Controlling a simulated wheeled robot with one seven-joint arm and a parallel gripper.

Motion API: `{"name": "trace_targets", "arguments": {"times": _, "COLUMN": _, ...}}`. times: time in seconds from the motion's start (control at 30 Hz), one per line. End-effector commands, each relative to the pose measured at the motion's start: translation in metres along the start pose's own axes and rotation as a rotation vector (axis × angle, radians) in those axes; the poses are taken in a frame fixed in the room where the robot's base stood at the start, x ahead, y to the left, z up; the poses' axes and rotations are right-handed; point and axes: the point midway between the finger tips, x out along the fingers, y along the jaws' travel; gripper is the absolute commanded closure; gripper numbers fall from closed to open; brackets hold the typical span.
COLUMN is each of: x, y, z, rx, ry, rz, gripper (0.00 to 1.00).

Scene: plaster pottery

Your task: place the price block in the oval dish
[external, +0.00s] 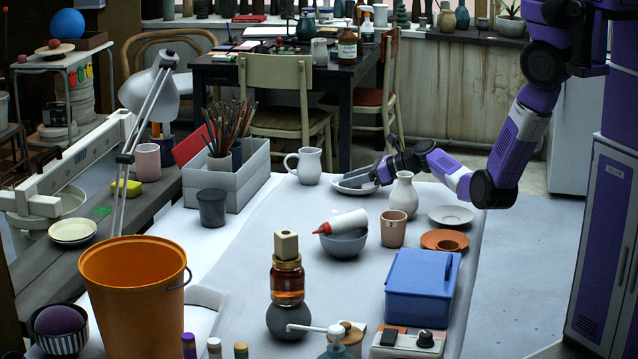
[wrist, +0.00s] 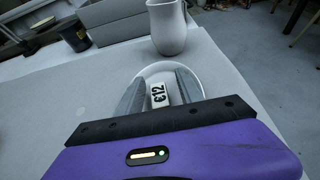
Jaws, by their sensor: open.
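The price block (wrist: 158,95) is a small pale block marked £12, seen in the wrist view between my two gripper fingers. The oval dish (wrist: 158,67) is pale and shallow, and its rim shows around the block and my fingertips. The block appears to be inside the dish. In the external view the oval dish (external: 347,188) lies near the far edge of the table, and the block cannot be made out there. My gripper (wrist: 160,78) is open, pointing down into the dish, with a finger on each side of the block. It also shows over the dish in the external view (external: 372,176).
A white jug (external: 305,165) stands left of the dish, and a pale vase (external: 403,196) stands close on its right. Nearer are a grey bowl (external: 343,243) with a red-tipped bottle, a terracotta cup (external: 392,229) and a blue box (external: 420,290). The table's middle left is clear.

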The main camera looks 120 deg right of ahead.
Motion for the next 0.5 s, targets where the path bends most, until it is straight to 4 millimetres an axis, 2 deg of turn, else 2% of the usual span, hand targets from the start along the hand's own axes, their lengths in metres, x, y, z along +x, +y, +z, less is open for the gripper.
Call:
{"name": "trace_targets", "arguments": {"times": 0.27, "x": -0.001, "y": 0.001, "z": 0.002, "rx": 0.000, "ry": 0.002, "rz": 0.002, "gripper": 0.56}}
{"name": "trace_targets", "arguments": {"times": 0.5, "x": -0.012, "y": 0.001, "z": 0.029, "rx": 0.001, "ry": 0.001, "rz": 0.001, "gripper": 0.56}}
